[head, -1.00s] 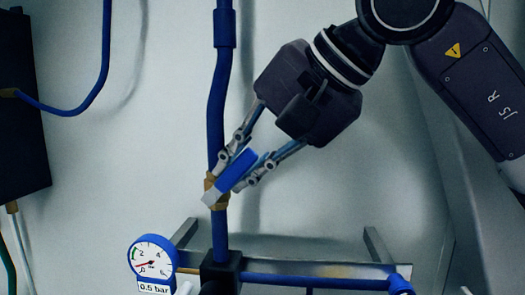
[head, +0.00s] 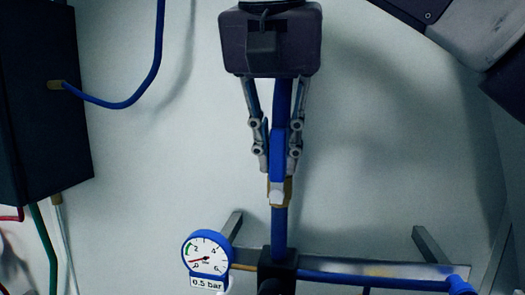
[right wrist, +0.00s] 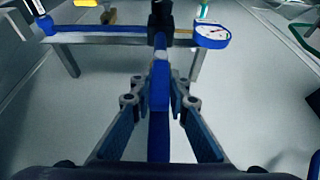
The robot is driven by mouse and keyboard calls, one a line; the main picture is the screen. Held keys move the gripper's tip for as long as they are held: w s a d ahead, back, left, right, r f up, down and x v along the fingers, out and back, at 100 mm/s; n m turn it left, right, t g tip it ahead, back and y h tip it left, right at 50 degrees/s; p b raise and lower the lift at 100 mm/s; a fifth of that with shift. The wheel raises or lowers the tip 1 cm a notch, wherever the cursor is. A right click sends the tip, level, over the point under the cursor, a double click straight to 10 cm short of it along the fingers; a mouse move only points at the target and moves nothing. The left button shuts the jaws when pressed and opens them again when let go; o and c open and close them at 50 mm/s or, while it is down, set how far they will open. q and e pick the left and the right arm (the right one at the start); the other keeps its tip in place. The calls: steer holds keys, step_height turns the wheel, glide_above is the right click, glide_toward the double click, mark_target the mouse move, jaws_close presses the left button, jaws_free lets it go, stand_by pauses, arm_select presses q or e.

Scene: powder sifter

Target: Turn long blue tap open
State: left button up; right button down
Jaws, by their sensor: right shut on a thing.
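The long blue tap handle (head: 279,150) points straight up, in line with the vertical blue pipe (head: 279,230). Its lower end meets the brass valve body (head: 287,188) at a pale metal pivot. My right gripper (head: 277,166) comes from above, its fingers on both sides of the handle and shut on it. In the right wrist view the handle (right wrist: 158,92) sits between the two fingers. The fingers hide parts of the handle's sides. My left gripper is not in view.
A round blue-rimmed gauge (head: 206,254) with a 0.5 bar label sits below left. A metal rail (head: 400,268) and a horizontal blue pipe (head: 350,279) run below. A dark box (head: 40,110) is on the left. The wall beside the gripper is clear.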

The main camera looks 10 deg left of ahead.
mark_target(274, 144)
steer(key=shift+a+f, duration=0.15)
steer(key=shift+s, duration=0.1)
steer(key=c, duration=1.8)
jaws_free()
steer(key=shift+c, duration=0.2)
steer(key=shift+r, duration=0.5)
steer(key=v, duration=0.5)
steer(key=shift+s+a+r, duration=0.1)
steer(key=shift+s+r, duration=0.15)
steer(key=shift+r, duration=0.45)
steer(key=shift+s, duration=0.15)
